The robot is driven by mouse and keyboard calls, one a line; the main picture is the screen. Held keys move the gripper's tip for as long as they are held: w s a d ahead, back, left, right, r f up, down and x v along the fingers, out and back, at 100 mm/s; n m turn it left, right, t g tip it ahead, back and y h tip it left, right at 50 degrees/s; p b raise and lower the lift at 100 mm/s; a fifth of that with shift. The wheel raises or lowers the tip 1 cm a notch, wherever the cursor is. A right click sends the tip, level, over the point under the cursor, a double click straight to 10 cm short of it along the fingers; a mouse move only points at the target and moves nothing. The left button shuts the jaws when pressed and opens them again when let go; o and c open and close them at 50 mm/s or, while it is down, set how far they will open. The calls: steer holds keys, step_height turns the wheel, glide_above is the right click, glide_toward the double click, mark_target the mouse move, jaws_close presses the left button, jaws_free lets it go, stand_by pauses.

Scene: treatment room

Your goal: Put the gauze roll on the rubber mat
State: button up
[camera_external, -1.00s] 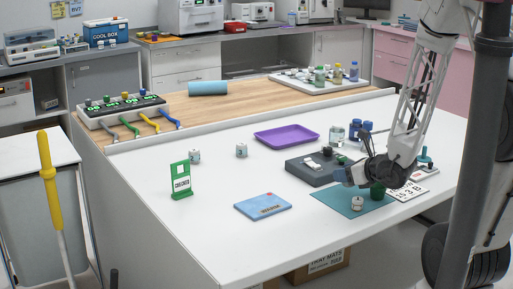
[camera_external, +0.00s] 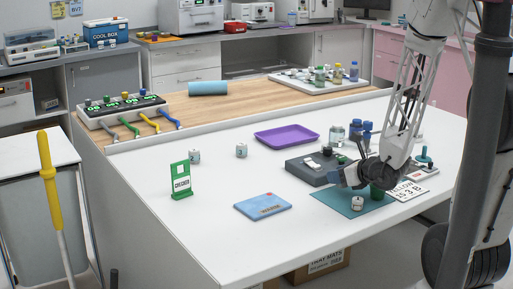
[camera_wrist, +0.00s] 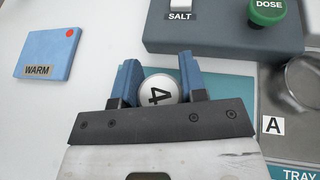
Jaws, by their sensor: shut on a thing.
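The rubber mat (camera_external: 328,198) is a flat teal sheet on the white table, and part of it shows in the wrist view (camera_wrist: 232,88). My gripper (camera_external: 350,176) is above its back left part. In the wrist view, its two blue fingers (camera_wrist: 160,82) are shut on a white round piece marked 4 (camera_wrist: 158,90), which looks like the gauze roll. Its lower part is hidden by my gripper, and the outside view does not show it clearly. Another small white roll (camera_external: 357,204) stands on the mat's front part, with a dark green item (camera_external: 377,191) behind it.
A grey box with knobs (camera_external: 312,170) stands right behind the mat. A blue card (camera_external: 263,205) lies to the left. Two white numbered rolls (camera_external: 194,156) (camera_external: 241,150), a green sign (camera_external: 181,181) and a purple tray (camera_external: 287,135) stand farther back. The front left table is clear.

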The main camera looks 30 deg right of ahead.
steer(key=shift+f, duration=0.95)
steer(key=shift+f, duration=0.1)
steer(key=o, duration=0.9)
steer(key=shift+v, duration=6.05)
